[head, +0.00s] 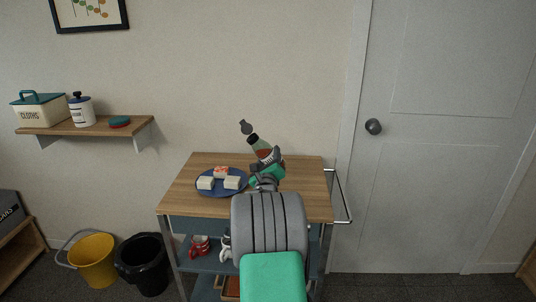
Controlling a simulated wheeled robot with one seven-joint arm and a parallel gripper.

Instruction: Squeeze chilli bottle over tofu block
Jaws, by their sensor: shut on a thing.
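My gripper (268,172) is shut on the chilli bottle (264,150) above the right part of the wooden cart top. The red contents show low in the bottle. A blue plate (217,193) stands on the cart to the left of my gripper. On it lie white tofu blocks (205,183), a second one (232,182), and a third (221,172) at the back with red on its top. My arm hides part of the cart front.
The cart top (310,185) is clear to the right of my gripper. A metal rail (343,196) is on the cart's right side. A wall shelf (85,127) is at left. A yellow bucket (93,262) and black bin (142,265) stand left.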

